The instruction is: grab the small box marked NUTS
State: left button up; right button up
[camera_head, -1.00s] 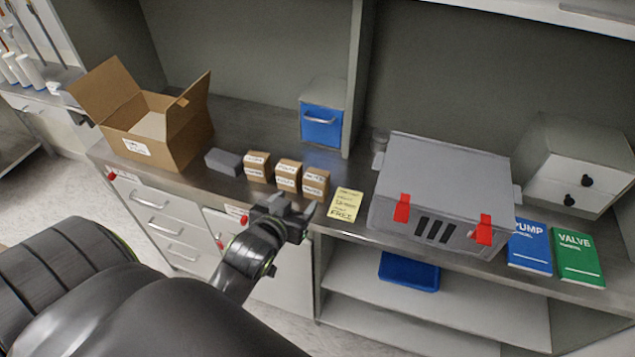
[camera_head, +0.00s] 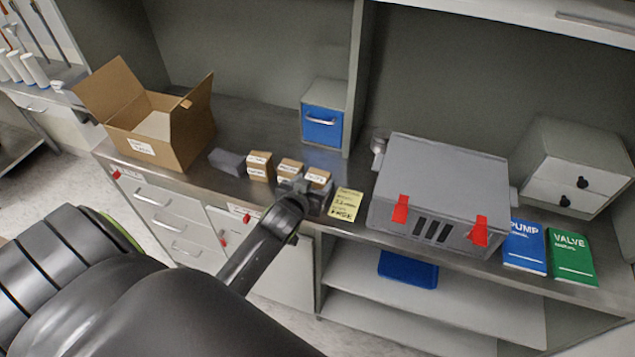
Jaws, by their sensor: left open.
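Three small brown boxes with white labels stand in a row on the metal counter: a left one (camera_head: 259,166), a middle one (camera_head: 289,169) and a right one (camera_head: 318,178). The lettering is too small to read, so I cannot tell for sure which is marked NUTS. My left gripper (camera_head: 305,189) is open at the front of the right box and hides its lower part and part of the middle box's lower front. I cannot tell whether it touches either box. My right gripper is not in view.
A grey block (camera_head: 227,162) and an open cardboard carton (camera_head: 160,128) stand to the left. A yellow note (camera_head: 345,204) lies just right of the gripper. A grey case with red latches (camera_head: 440,185) fills the counter farther right. A blue-fronted drawer unit (camera_head: 322,127) stands behind.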

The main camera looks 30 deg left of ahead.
pick_arm(q)
jog(key=shift+w+f, duration=0.1)
jog(key=shift+w, duration=0.1)
jog(key=c, duration=0.8)
jog(key=shift+o, duration=0.2)
